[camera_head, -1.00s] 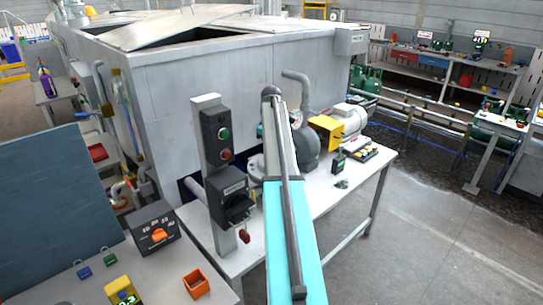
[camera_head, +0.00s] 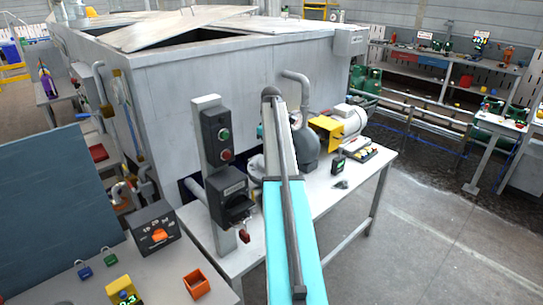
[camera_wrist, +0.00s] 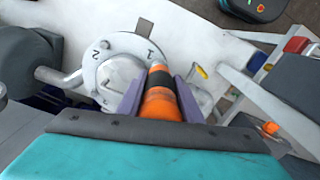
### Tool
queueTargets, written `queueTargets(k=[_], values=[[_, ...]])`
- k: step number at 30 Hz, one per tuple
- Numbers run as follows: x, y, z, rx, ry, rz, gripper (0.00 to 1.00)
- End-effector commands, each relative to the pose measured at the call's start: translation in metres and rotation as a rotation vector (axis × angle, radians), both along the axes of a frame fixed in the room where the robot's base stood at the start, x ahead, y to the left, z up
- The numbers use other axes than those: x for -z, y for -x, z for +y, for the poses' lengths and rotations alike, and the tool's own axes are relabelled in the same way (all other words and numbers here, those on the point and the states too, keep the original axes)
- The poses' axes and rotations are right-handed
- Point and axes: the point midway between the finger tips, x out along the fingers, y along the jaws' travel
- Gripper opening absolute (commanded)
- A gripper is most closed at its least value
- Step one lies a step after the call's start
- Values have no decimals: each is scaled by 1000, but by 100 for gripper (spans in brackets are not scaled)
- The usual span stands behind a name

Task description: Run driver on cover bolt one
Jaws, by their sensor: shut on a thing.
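In the wrist view my gripper (camera_wrist: 158,92) is shut on an orange and black driver (camera_wrist: 160,100), with one purple finger on each side of it. The driver's far end is at the rim of a round grey pump cover (camera_wrist: 112,48), beside the mark "1". A mark "2" shows on the cover's left side. Bolt one is hidden behind the driver, and I cannot tell whether the driver touches it. In the head view my arm hides the gripper, the driver and most of the cover; part of the grey pump body (camera_head: 306,150) shows to the right.
A grey motor (camera_head: 347,120) and a yellow coupling guard (camera_head: 326,133) stand right of the pump on the white bench (camera_head: 330,196). A post with a switch box (camera_head: 232,196) stands close on the left. A large grey tank (camera_head: 200,90) rises behind.

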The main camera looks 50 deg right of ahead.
Motion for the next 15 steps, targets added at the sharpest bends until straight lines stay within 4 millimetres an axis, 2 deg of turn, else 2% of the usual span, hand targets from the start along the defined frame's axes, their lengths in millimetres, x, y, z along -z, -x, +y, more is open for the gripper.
queueTargets(k=[1,15], values=[[7,2,2,0,-9,9,0],[4,2,3,-1,-9,9,0]])
